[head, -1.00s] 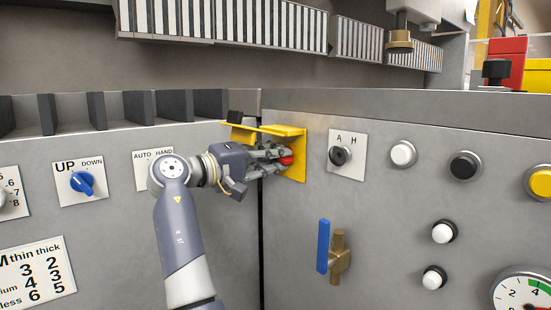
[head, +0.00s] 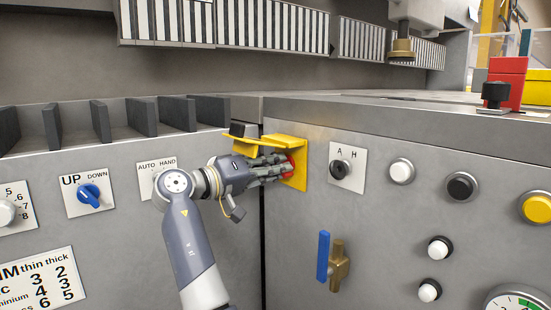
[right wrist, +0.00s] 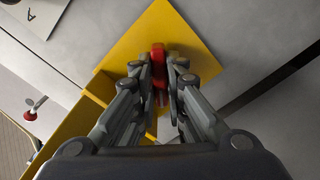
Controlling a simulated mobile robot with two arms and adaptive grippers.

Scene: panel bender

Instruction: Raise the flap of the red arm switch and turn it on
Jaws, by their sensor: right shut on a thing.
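The red arm switch (head: 290,167) sits on a yellow backing plate (head: 300,178) at the left end of the right-hand panel. Its yellow flap (head: 270,140) is raised and stands out from the plate above my right gripper. My right gripper (head: 284,168) reaches in from the left under the flap, its fingers shut on the red switch. In the right wrist view the switch (right wrist: 158,52) shows between the two fingertips (right wrist: 160,70), with the yellow plate behind. The fingers hide part of the switch, so its turn position cannot be told. My left gripper is out of view.
To the right are the A/H key switch (head: 340,169) and several push buttons. A blue-handled valve (head: 324,256) is below. The blue UP/DOWN knob (head: 90,195) is on the left panel. A dark gap separates the two panels.

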